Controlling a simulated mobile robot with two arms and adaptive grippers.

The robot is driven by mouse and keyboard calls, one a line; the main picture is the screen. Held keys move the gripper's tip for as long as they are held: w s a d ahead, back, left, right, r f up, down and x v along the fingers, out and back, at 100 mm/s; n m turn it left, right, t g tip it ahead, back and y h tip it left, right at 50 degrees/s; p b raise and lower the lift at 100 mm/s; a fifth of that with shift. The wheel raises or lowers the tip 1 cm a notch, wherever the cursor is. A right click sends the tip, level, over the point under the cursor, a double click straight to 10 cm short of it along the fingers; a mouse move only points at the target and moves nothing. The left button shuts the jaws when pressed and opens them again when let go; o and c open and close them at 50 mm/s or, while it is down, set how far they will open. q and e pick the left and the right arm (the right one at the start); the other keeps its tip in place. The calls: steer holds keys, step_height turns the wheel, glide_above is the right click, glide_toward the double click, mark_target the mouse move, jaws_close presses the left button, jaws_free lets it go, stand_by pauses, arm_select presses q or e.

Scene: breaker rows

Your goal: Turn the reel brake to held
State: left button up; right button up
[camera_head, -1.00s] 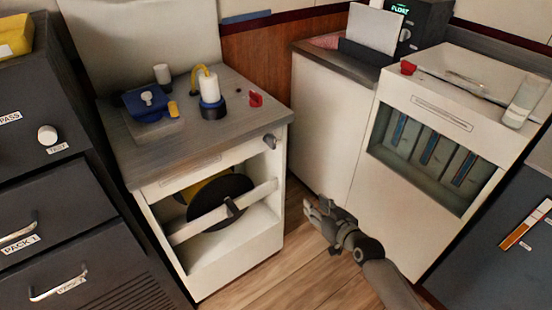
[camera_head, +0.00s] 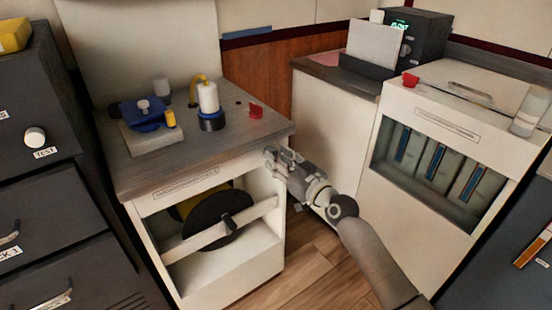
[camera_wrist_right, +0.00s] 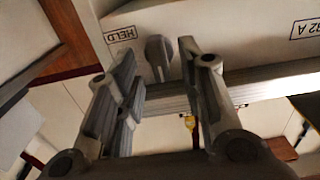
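The reel brake (camera_wrist_right: 158,58) is a grey rounded knob on the pale front of the reel cabinet (camera_head: 265,255). It shows in the right wrist view beside a label reading HELD (camera_wrist_right: 120,34). In the head view my right gripper covers it at the cabinet's upper right front corner. My right gripper (camera_head: 273,158) is open, and in the wrist view its two fingers (camera_wrist_right: 160,62) stand on either side of the knob. I cannot tell whether they touch it. The black reel (camera_head: 217,219) sits inside the cabinet behind a pale bar. My left gripper is not in view.
On the cabinet top stand a blue-and-white bottle (camera_head: 209,105), a blue device (camera_head: 143,113) and a red piece (camera_head: 256,111). A dark drawer unit (camera_head: 50,215) is at left. A white cabinet with an open bay (camera_head: 470,125) stands at right. Wooden floor (camera_head: 305,275) lies between.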

steer(key=shift+x, duration=1)
steer(key=shift+c, duration=0.4)
jaws_close()
